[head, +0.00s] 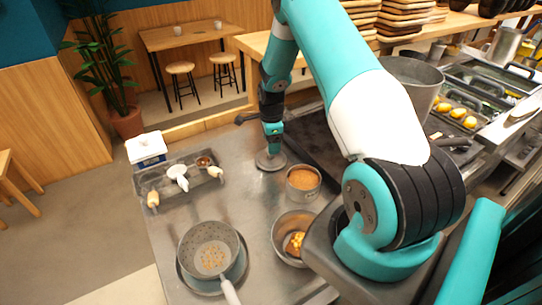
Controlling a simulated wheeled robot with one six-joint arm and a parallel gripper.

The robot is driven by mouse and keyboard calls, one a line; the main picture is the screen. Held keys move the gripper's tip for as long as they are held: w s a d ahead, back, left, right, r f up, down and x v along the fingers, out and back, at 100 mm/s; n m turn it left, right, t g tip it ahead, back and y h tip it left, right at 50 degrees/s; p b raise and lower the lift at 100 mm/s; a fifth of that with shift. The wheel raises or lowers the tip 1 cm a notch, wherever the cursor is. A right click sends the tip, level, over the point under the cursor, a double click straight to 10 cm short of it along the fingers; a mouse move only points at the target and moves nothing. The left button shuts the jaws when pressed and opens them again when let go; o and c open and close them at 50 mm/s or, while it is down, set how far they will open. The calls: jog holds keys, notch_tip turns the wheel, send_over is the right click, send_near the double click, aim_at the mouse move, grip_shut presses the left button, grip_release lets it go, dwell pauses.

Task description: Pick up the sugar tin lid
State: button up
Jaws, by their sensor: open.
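A round, flat metal disc (270,161), which looks like the sugar tin lid, lies on the steel counter near its back edge. My gripper (272,147) points down right over the disc. The jaws are open, but the fingers are too small to tell whether they are around a knob or touching the disc. An open round tin (303,187) with orange-brown contents stands just in front and to the right of the disc.
A grey tray (173,186) with small utensils and a white scale (146,149) stand at left. A strainer pan (211,250) and a metal bowl (284,246) with food stand in front. A dark griddle (315,142) lies right of my gripper. The counter's middle (238,200) is clear.

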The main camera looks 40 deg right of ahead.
jog(key=shift+w+d+f+p, duration=0.15)
jog(key=shift+f+p, duration=0.45)
jog(key=shift+f, duration=0.65)
jog(key=shift+w+a+f+p, duration=0.1)
jog(key=shift+f+p, duration=0.5)
jog(key=shift+f, duration=0.65)
jog(key=c, duration=1)
